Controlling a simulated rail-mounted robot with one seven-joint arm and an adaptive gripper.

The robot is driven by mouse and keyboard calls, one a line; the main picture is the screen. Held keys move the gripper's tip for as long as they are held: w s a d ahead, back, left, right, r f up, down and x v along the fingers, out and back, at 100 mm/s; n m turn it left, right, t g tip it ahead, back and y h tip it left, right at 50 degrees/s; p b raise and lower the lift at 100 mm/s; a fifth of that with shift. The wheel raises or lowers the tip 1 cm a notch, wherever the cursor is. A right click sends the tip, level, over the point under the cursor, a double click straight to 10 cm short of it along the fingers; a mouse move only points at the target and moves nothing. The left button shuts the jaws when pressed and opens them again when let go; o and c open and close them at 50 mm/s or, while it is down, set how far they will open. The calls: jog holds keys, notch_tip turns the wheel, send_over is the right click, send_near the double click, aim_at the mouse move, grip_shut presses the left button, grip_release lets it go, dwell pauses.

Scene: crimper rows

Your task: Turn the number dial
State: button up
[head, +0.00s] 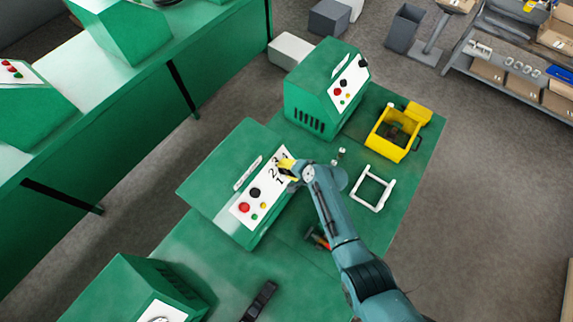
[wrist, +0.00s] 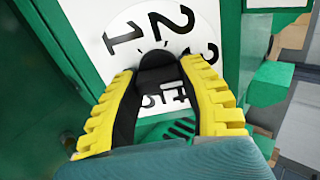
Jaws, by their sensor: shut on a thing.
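The number dial (wrist: 150,20) is a white disc with black numerals on the white panel of a green machine (head: 226,168). In the wrist view 1 and 2 show clearly, and a further numeral at the right is partly cut off. My gripper (wrist: 160,75) has yellow ribbed fingers closed around the black knob (wrist: 160,62) at the dial's centre. In the head view my gripper (head: 287,168) is at the panel's upper right end and hides part of the dial (head: 279,170). Which number is selected cannot be told.
The same panel carries a red button (head: 244,207), a black knob (head: 255,192) and small yellow and green buttons. A second green machine (head: 318,85) stands behind. A yellow bin (head: 392,138) and a white frame (head: 373,190) lie to the right on the green table (head: 300,240).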

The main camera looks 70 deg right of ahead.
jog(key=o, duration=1.2)
jog(key=v, duration=1.2)
